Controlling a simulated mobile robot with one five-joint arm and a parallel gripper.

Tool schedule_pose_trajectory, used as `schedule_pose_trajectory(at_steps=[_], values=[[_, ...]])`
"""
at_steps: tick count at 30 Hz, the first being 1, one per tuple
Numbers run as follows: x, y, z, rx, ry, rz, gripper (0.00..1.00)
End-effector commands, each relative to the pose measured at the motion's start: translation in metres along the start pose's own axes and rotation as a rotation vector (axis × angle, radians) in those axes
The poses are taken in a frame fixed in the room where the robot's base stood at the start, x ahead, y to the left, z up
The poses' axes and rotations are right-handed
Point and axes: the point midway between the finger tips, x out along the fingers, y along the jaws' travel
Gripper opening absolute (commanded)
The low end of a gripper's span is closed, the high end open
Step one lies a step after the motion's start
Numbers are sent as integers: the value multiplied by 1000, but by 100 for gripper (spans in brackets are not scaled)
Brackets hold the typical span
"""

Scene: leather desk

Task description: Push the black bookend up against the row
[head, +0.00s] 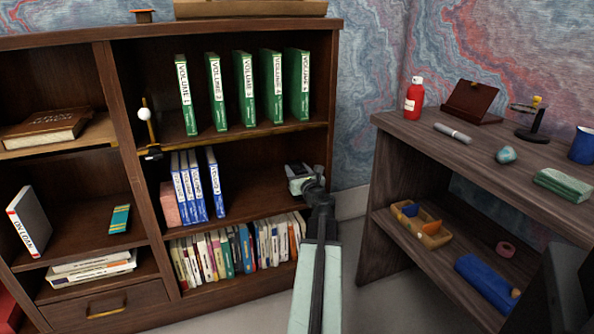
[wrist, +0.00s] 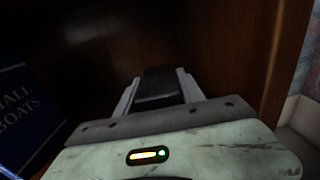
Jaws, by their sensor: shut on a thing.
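My gripper (head: 298,178) reaches into the middle shelf at its right end, near the right side wall. In the wrist view its two pale fingers (wrist: 158,80) are shut on a dark block-like thing, which I take to be the black bookend (wrist: 157,92). In the head view the bookend cannot be made out clearly behind the gripper. The row of blue-and-white books (head: 190,187) stands at the left of the same shelf, and its rightmost book leans slightly. A wide gap separates the row from my gripper. A blue book cover (wrist: 22,110) shows at the left of the wrist view.
A pink block (head: 170,205) stands left of the row. Green volumes (head: 246,90) fill the shelf above, and a packed row of books (head: 240,250) the shelf below. The shelf floor between row and gripper is clear. A side desk (head: 480,150) stands at right.

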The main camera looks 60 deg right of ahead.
Motion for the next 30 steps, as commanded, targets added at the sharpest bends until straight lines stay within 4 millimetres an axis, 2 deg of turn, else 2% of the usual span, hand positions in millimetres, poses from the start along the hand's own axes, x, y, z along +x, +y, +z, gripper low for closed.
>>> schedule_pose_trajectory(at_steps=[30], values=[[-1, 40, 0, 5, -1, 8, 0]])
